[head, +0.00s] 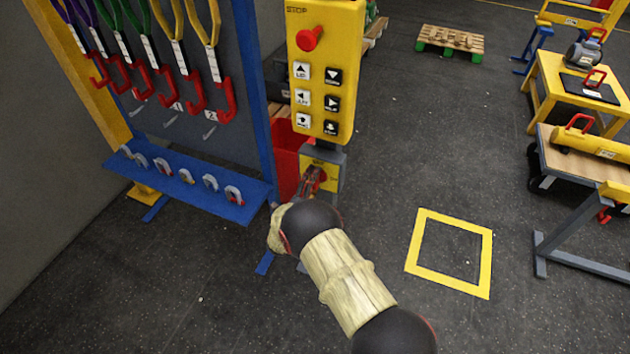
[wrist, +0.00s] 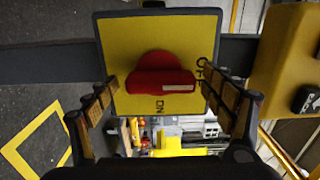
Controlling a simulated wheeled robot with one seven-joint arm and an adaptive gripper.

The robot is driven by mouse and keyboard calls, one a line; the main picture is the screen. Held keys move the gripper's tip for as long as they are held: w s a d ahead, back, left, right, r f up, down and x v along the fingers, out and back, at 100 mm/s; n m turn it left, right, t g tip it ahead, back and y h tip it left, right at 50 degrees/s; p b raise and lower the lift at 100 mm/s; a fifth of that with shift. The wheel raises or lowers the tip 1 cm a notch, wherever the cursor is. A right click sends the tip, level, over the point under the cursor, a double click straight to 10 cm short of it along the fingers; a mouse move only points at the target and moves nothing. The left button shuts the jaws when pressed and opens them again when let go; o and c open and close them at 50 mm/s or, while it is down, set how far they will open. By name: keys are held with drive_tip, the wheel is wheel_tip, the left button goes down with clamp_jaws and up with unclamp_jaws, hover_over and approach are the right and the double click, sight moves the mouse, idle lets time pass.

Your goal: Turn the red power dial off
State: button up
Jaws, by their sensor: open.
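The red power dial (wrist: 160,75) sits on a yellow plate (wrist: 122,40) in the wrist view. Its grip bar lies across the picture, with a white strip on the right half towards the "OFF" lettering. "ON" is printed below the dial. My gripper (wrist: 160,92) is open, one finger on each side of the dial, with visible gaps between the fingers and the dial. In the head view my gripper (head: 309,183) is at the small yellow-faced box (head: 331,164) under the control pendant, and hides the dial there.
The yellow pendant (head: 335,75) with a red stop button (head: 309,38) hangs just above. A red bin (head: 287,160) and a blue rack shelf (head: 195,188) with shackles stand to the left. Floor around a yellow square (head: 449,253) is clear.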

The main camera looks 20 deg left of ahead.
drive_tip(key=s, duration=1.1)
drive_tip(key=shift+a, duration=0.45)
